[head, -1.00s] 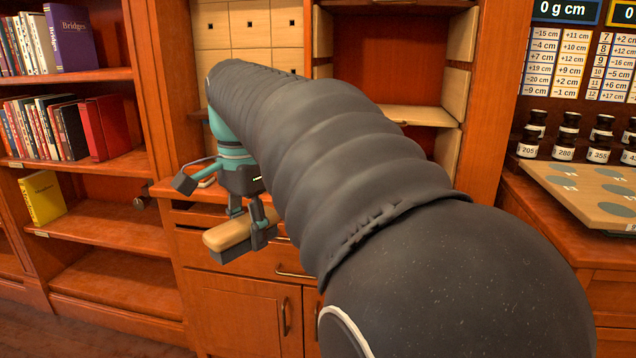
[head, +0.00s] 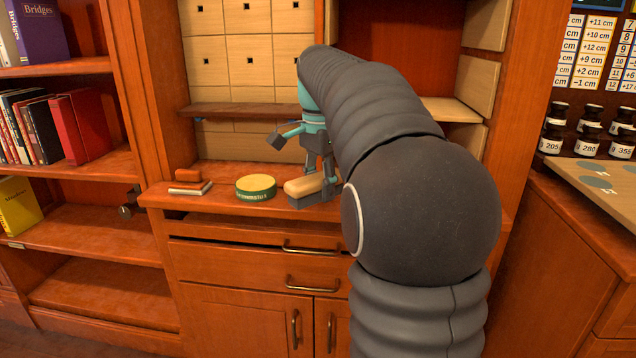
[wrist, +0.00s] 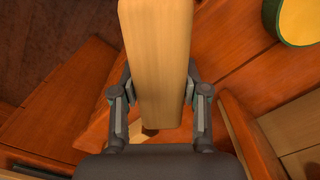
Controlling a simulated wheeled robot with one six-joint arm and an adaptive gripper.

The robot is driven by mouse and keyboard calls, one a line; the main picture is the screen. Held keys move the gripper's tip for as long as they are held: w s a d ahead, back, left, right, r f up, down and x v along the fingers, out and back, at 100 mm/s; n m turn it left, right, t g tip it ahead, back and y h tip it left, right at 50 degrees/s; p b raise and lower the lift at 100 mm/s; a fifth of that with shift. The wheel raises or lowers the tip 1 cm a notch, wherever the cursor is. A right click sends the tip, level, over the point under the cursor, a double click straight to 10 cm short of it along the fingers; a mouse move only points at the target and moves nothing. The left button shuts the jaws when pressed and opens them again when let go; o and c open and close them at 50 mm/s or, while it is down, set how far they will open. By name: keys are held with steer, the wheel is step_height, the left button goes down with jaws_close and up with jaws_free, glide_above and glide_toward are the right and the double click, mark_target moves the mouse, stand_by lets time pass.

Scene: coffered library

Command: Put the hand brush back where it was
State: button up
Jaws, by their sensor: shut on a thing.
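The hand brush has a pale wooden back and a dark grey underside, and it shows in the head view (head: 303,187). My gripper (head: 318,183) is shut on the brush near one end and holds it level at the front of the wooden counter (head: 215,204), right of a round green tin. In the wrist view the brush (wrist: 156,60) runs upward between the two fingers (wrist: 158,105). Its bristle side is hidden there. I cannot tell whether the brush touches the counter or hangs just above it.
The green tin with a yellow top (head: 256,187) stands close left of the brush. A small brown-and-white block (head: 190,184) lies further left. A narrow shelf (head: 240,109) crosses above the counter. Drawers (head: 260,262) are below, a bookcase (head: 75,170) is left, and jars (head: 590,137) are right.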

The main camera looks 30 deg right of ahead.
steer(key=w+d, duration=0.2)
steer(key=w, duration=0.1)
steer(key=w+d+p, duration=0.1)
steer(key=w, duration=0.1)
steer(key=shift+w+d, duration=0.15)
steer(key=shift+d, duration=0.05)
steer(key=shift+w+d, duration=0.2)
steer(key=shift+w, duration=0.1)
steer(key=shift+f+b, duration=0.4)
steer(key=shift+f, duration=1.35)
steer(key=shift+f, duration=0.1)
steer(key=o, duration=1.2)
step_height(320, 180, up, 12)
steer(key=p, duration=0.2)
